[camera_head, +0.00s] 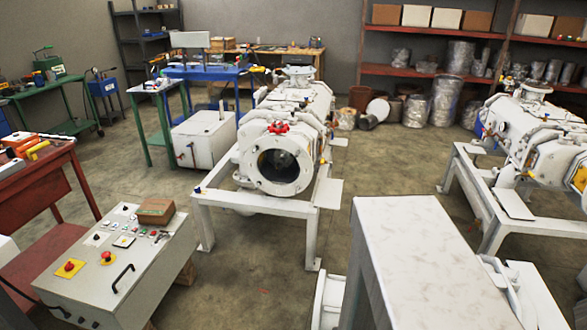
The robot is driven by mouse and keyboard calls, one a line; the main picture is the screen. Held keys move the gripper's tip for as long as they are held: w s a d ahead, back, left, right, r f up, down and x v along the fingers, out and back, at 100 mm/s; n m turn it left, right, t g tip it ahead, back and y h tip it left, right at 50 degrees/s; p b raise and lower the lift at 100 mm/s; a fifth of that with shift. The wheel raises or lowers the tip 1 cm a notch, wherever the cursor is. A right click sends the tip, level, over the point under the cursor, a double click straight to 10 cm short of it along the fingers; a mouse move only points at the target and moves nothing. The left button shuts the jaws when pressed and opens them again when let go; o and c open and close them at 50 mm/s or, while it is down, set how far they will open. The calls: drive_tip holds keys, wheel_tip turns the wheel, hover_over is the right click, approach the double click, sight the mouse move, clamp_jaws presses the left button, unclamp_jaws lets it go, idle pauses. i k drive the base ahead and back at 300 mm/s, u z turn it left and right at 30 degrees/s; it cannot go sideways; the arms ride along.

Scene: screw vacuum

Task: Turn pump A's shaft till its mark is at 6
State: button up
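A large white screw vacuum pump (300,110) lies on a white steel frame in the middle of the view. Its round front flange (248,178) faces me around a dark opening, and a small red handwheel-like part (278,128) sits above the opening. A second white pump (530,135) stands on its own frame at the right, partly cut off by the picture edge. I can read no letter on either pump, so I cannot tell which is pump A. No shaft mark or number scale can be made out. My gripper is not in view.
A grey control box (135,265) with buttons, a black handle and a brown block stands front left. A red workbench (45,185) is beyond it. A white box-shaped body (425,245) fills the near right. Concrete floor (380,165) lies open between the pumps.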

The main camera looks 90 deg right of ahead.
sight(282, 157)
drive_tip(key=u, duration=0.1)
drive_tip(key=k, duration=1.3)
drive_tip(key=z, duration=0.7)
drive_tip(key=i, duration=1.75)
drive_tip(key=z, duration=0.05)
